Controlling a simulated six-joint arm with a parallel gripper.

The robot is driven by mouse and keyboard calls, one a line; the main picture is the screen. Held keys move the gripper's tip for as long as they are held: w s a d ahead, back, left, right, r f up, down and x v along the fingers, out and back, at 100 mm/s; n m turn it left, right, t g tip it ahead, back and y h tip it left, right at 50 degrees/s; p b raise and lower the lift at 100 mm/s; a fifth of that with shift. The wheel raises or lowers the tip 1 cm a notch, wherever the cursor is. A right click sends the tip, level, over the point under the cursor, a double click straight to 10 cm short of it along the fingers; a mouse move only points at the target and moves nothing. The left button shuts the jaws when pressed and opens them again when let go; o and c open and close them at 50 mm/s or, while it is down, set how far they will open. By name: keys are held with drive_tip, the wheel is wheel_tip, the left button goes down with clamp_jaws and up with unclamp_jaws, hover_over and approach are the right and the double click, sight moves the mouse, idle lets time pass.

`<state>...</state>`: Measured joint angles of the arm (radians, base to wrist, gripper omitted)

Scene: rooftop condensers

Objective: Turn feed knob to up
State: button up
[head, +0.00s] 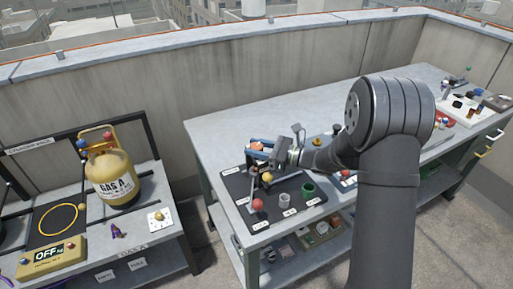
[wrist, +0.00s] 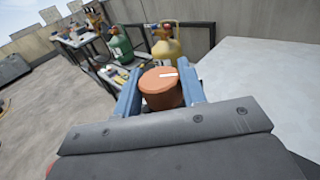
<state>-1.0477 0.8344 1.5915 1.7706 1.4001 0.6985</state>
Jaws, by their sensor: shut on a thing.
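An orange round knob (wrist: 161,88) with a white line on its face sits between my two blue fingers in the wrist view. I take it to be the feed knob; no label on it is readable. In the wrist view the white line lies nearly level, from the middle toward the right. My gripper (wrist: 163,92) is shut on the knob's sides. In the head view my gripper (head: 260,152) is over the black mat on the long bench, and the knob (head: 257,146) shows partly between the fingers. The knob's mounting is hidden.
The long bench's back left is clear.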

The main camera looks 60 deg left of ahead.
drive_tip(key=shift+h, duration=0.3)
drive_tip(key=n+g+h, duration=0.3)
drive_tip(key=n+h, duration=0.1)
drive_tip(key=shift+f+g+h, duration=0.1)
drive_tip(key=shift+g+h, duration=0.2)
drive_tip(key=shift+h, duration=0.1)
drive_tip(key=shift+n+g+h, duration=0.8)
drive_tip(key=shift+n+h, duration=1.3)
drive_tip(key=shift+h, duration=1.3)
drive_tip(key=o, duration=1)
drive_tip(key=shift+c, duration=0.2)
